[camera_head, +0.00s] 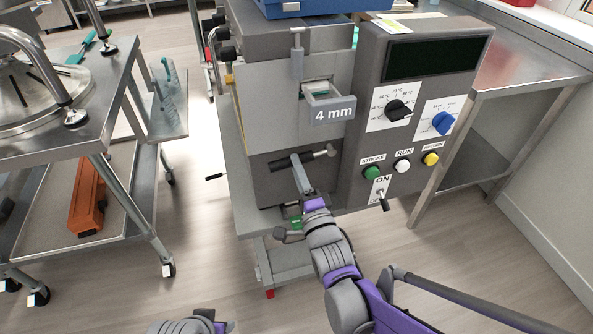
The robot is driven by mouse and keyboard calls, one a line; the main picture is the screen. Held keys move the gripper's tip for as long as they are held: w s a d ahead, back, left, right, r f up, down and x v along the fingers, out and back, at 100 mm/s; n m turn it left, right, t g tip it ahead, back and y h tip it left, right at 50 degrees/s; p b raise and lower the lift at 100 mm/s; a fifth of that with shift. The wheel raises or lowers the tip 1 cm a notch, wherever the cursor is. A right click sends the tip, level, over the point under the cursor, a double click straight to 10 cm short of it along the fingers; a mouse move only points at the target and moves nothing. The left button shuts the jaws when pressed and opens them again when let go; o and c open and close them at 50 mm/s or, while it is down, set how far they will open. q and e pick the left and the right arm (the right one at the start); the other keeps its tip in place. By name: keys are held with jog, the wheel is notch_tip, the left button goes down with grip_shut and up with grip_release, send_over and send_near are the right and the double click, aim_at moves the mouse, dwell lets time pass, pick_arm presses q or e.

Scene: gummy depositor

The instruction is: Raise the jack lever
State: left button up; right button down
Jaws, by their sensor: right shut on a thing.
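The gummy depositor (262,102) stands at the centre as a grey machine. The jack lever (302,176) is a grey bar at its lower front, angled down from a dark horizontal shaft. My right gripper (309,202) reaches up to it from below and is shut on its lower end. The fingertips are small and partly hidden, so the exact grip is hard to see. Part of my left arm shows at the bottom edge; whether its gripper is open or shut cannot be seen.
A control panel (437,87) with knobs and buttons is to the right of the lever. A steel cart (45,141) with an orange tool (87,201) on its lower shelf stands left. A steel table (533,62) stands right.

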jog(key=shift+s+m, duration=0.1)
jog(key=shift+m, duration=0.2)
jog(key=c, duration=1)
grip_release()
jog(key=shift+c, duration=0.2)
jog(key=shift+o, duration=0.6)
jog(key=shift+r, duration=0.1)
jog(key=v, duration=1.1)
jog(key=shift+p, duration=0.3)
